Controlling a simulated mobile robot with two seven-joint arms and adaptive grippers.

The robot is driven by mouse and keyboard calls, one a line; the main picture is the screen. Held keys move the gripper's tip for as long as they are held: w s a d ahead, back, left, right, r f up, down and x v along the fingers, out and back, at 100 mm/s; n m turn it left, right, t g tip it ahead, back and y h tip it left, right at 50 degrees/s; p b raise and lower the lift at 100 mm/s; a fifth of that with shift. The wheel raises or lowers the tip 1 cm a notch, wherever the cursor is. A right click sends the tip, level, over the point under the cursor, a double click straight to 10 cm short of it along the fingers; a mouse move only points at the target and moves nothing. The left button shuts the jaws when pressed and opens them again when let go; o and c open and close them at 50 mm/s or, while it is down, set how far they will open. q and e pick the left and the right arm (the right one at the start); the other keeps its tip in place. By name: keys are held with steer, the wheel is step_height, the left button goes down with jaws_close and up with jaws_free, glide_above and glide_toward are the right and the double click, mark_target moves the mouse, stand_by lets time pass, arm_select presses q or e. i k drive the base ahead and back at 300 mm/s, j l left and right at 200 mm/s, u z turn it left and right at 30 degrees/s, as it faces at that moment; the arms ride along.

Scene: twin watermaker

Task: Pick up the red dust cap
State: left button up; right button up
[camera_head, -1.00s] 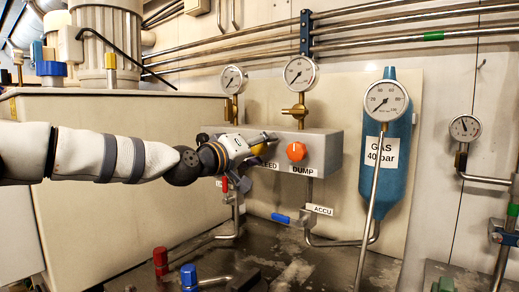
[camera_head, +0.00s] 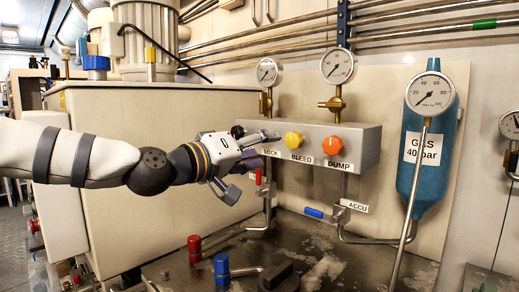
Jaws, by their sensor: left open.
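The red dust cap (camera_head: 194,243) stands upright on the dark surface at the lower middle, left of a blue cap (camera_head: 221,265). My left gripper (camera_head: 252,164) is open in front of the left end of the grey valve box, above and to the right of the red cap and clear of it. No object shows between its fingers. The gripper hides part of the box near the LOCK label. My right gripper is not in view.
The grey valve box (camera_head: 362,148) carries a yellow knob (camera_head: 293,139) and an orange knob (camera_head: 334,144). A red-handled valve (camera_head: 258,177) and pipes stand below it. A beige tank (camera_head: 150,110) is behind my arm. A blue gas bottle (camera_head: 424,150) stands at right.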

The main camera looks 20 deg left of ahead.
mark_target(194, 241)
steer(key=k+j, duration=0.25)
steer(key=k, duration=0.2)
steer(key=k+j, duration=0.25)
steer(key=k, duration=0.25)
